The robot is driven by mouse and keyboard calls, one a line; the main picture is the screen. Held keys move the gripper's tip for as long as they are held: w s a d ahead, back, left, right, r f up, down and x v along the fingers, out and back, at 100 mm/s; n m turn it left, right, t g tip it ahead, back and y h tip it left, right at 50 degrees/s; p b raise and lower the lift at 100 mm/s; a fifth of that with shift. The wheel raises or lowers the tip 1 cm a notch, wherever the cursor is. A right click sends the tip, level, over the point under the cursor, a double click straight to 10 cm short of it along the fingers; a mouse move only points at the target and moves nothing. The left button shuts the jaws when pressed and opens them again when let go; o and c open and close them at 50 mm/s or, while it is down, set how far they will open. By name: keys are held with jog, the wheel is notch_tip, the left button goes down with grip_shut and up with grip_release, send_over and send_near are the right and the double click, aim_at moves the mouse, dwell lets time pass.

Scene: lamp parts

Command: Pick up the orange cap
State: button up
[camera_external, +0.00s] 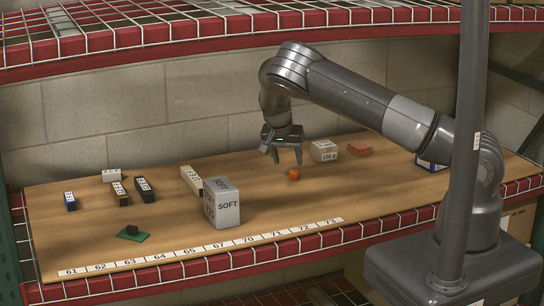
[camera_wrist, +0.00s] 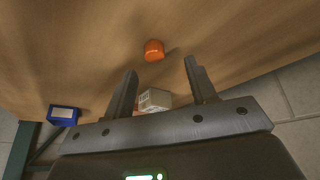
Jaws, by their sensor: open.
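The small orange cap (camera_external: 293,174) sits on the wooden shelf board, right of the grey SOFT block. In the wrist view the orange cap (camera_wrist: 154,50) lies ahead of the two fingertips, roughly between their lines and a little left of centre. My gripper (camera_external: 287,160) is open and empty, above and slightly left of the cap, with the fingers pointing down. In the wrist view my gripper (camera_wrist: 160,66) shows both fingers apart with a gap between them. The cap is clear of the fingers.
A white box (camera_external: 323,151) and a red item (camera_external: 359,148) stand behind and right of the cap. The SOFT block (camera_external: 222,202) is left of it. Several small blocks and a green piece (camera_external: 132,233) lie farther left. A wire shelf (camera_external: 200,25) hangs above.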

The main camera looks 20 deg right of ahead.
aim_at(294, 171)
jog(key=shift+d+m, duration=0.45)
jog(key=shift+m, duration=0.55)
jog(key=shift+d+f, duration=0.1)
jog(key=shift+f, duration=0.1)
jog(key=shift+x, duration=2.25)
jog(key=shift+c, duration=0.3)
jog(key=c, duration=1)
